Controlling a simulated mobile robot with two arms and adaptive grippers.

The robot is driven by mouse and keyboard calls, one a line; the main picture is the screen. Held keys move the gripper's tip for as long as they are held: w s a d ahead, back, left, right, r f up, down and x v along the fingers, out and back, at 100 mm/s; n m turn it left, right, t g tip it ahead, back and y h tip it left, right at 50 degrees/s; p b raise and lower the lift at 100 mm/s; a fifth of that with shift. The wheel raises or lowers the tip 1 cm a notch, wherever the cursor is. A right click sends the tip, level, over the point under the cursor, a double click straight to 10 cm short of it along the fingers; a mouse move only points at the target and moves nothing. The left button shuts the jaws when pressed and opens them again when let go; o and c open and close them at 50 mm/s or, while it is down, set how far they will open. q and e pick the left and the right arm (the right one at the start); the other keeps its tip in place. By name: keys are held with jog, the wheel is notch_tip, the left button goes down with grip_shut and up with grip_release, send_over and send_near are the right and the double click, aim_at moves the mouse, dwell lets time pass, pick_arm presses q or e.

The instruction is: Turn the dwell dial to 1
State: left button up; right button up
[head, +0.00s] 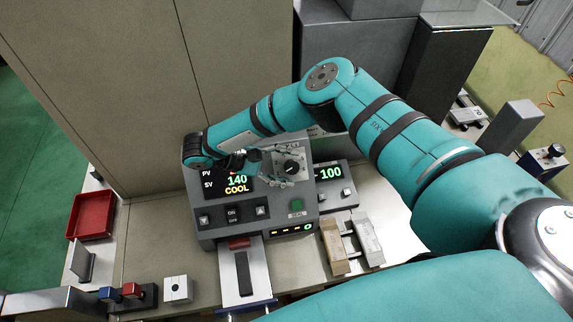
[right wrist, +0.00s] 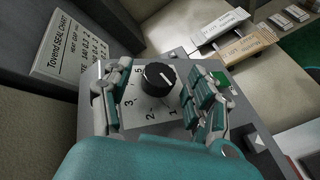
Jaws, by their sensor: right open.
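The dwell dial (head: 291,168) is a round black knob on the sloped face of the grey sealer unit (head: 205,217). In the right wrist view the dial (right wrist: 158,77) sits on a pale plate (right wrist: 150,108) with printed numbers, 1, 2, 3 and 5 readable. A white mark shows on the knob, but I cannot tell surely which number it indicates. My right gripper (head: 272,168) is open over the dial plate; in the right wrist view its fingers (right wrist: 157,103) stand on either side of the knob, apart from it. My left gripper is not in view.
The display (head: 237,180) reads 140 and COOL; a smaller display (head: 330,173) reads 100. A green button (head: 296,206) sits below the dial. A red tray (head: 90,215) stands at left, and wrapped packs (head: 350,243) lie at right. A seal chart (right wrist: 72,50) stands behind.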

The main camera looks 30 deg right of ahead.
jog(key=v, duration=1.1)
jog(key=shift+a+r, duration=0.15)
jog(key=shift+a, duration=0.15)
